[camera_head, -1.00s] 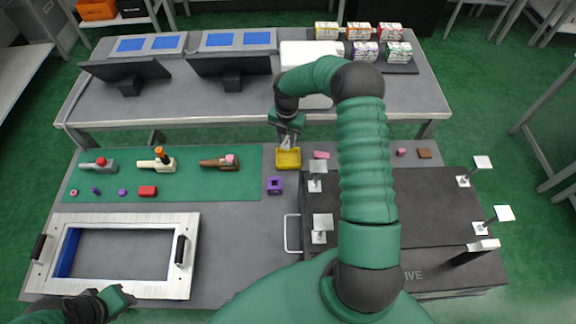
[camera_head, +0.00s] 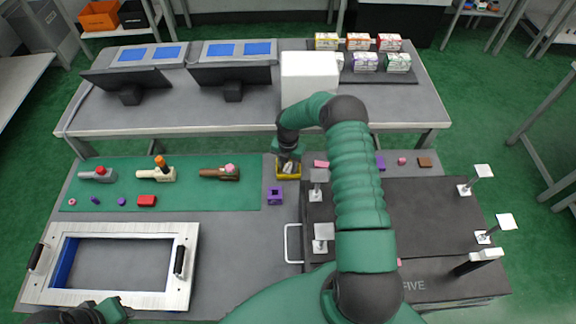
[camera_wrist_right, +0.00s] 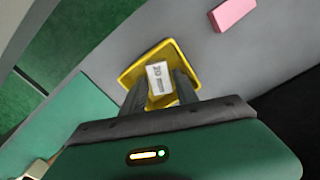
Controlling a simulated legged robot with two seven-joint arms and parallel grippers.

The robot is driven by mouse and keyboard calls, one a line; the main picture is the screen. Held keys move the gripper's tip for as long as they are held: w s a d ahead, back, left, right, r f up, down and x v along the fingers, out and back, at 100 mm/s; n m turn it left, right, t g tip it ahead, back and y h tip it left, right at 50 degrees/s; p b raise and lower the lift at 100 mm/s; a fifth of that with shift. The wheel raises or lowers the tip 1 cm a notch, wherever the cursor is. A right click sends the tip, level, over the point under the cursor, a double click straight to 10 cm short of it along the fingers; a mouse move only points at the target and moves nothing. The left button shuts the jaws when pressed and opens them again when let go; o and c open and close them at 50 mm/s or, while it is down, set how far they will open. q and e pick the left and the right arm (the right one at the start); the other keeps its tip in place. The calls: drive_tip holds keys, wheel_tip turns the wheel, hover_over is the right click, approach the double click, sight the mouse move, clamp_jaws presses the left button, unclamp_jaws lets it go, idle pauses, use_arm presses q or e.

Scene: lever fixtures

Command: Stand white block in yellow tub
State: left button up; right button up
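The yellow tub (camera_head: 289,176) stands on the front table beside the green mat, and it also shows in the right wrist view (camera_wrist_right: 133,73). My right gripper (camera_head: 288,164) reaches down into the tub. In the right wrist view its fingers (camera_wrist_right: 163,82) lie along both sides of the white block (camera_wrist_right: 160,77), which has dark print on its face. The block is within the tub's outline; whether it touches the floor is hidden. My left gripper (camera_head: 112,309) is at the bottom left, away from the tub, and its fingers are not clear.
A purple block with a hole (camera_head: 275,195) stands just in front of the tub. A pink block (camera_head: 321,164) lies to its right. A black box with levers (camera_head: 420,215) fills the right side. A white frame (camera_head: 120,228) lies at front left.

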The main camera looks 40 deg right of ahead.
sight(288, 168)
drive_tip(key=shift+r, duration=0.1)
wheel_tip(288, 168, up, 11)
drive_tip(key=s+a+r+m+t, duration=0.1)
drive_tip(key=s+a+r+m, duration=0.2)
drive_tip(key=a+r+m, duration=0.4)
drive_tip(key=s+a+r+m, duration=0.2)
drive_tip(key=s+a+m, duration=0.15)
drive_tip(key=a, duration=0.55)
drive_tip(key=s+a+r+m+t, duration=0.1)
drive_tip(key=s+a+r+m, duration=0.2)
drive_tip(key=s+a+m, duration=0.4)
drive_tip(key=s+m, duration=0.3)
drive_tip(key=m, duration=0.3)
drive_tip(key=shift+a+t+p, duration=0.25)
drive_tip(key=shift+t+p, duration=0.05)
drive_tip(key=shift+p, duration=0.1)
drive_tip(key=shift+s+a+r, duration=0.1)
drive_tip(key=shift+a+r, duration=0.05)
drive_tip(key=shift+a, duration=0.15)
drive_tip(key=shift+d, duration=0.15)
